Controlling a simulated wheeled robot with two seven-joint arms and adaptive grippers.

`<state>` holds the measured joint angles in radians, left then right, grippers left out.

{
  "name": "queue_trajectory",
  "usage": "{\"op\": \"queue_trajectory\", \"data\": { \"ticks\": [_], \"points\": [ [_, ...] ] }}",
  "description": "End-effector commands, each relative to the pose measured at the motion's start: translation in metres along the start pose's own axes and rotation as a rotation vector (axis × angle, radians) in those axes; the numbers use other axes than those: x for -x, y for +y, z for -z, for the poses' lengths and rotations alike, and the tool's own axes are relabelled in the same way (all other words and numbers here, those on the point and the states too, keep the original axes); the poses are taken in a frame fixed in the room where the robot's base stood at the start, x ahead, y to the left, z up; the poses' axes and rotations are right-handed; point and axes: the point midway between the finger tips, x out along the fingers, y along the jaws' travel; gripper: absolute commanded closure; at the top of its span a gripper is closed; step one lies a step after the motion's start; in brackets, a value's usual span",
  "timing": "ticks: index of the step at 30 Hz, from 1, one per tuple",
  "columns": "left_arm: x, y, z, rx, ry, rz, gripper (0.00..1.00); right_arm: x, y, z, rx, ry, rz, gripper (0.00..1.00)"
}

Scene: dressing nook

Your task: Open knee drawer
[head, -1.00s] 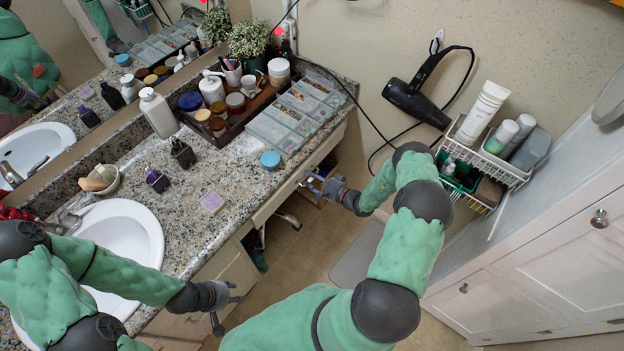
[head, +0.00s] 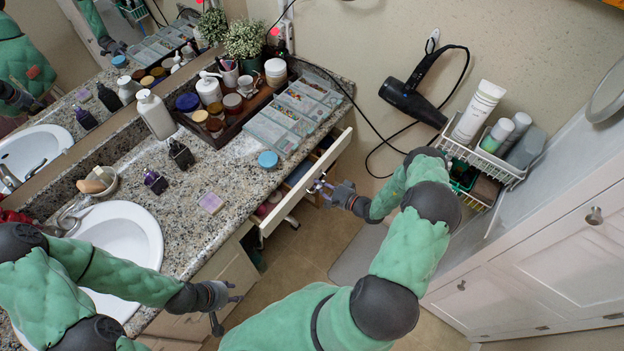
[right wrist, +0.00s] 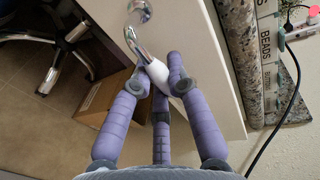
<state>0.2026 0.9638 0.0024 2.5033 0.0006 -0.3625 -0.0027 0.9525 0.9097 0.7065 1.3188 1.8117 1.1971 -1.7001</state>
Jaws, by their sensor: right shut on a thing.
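The knee drawer (head: 285,214) under the counter is partly open, and its inside shows between its front and the counter edge. My right gripper (head: 319,187) is at the drawer front. In the right wrist view its purple fingers (right wrist: 166,72) are shut on the chrome drawer handle (right wrist: 82,64), at one end of the bar. The drawer front (right wrist: 185,30) is the pale panel behind the fingers. My left gripper (head: 226,305) is apart from the drawer, by the sink cabinet, with its fingers spread and nothing between them.
The granite counter (head: 205,225) holds a sink (head: 125,232), bottles and an organizer tray. A hair dryer (head: 412,100) hangs on the wall, with a white basket (head: 515,172) to its right. Chair legs (right wrist: 48,72) stand on the floor below the drawer.

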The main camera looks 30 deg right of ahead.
Motion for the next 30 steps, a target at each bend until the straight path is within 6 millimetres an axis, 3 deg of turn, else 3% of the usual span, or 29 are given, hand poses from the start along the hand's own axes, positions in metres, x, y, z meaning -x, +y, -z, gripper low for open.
{"op": "queue_trajectory", "data": {
  "ticks": [6, 15, 22, 30],
  "points": [
    [0.004, 0.001, 0.000, 0.000, 0.000, 0.000, 0.60, 0.059, 0.012, 0.001, -0.002, 0.007, -0.004, 1.00],
    [0.003, 0.001, 0.000, 0.000, 0.000, 0.000, 0.60, 0.127, 0.026, 0.001, -0.003, 0.005, -0.003, 1.00],
    [0.001, 0.001, 0.000, 0.000, 0.000, 0.000, 0.60, 0.159, 0.033, 0.000, -0.002, 0.003, -0.002, 1.00],
    [0.001, 0.000, 0.000, 0.000, 0.000, 0.000, 0.60, 0.172, 0.035, -0.001, -0.002, 0.000, -0.002, 1.00]
  ]
}}
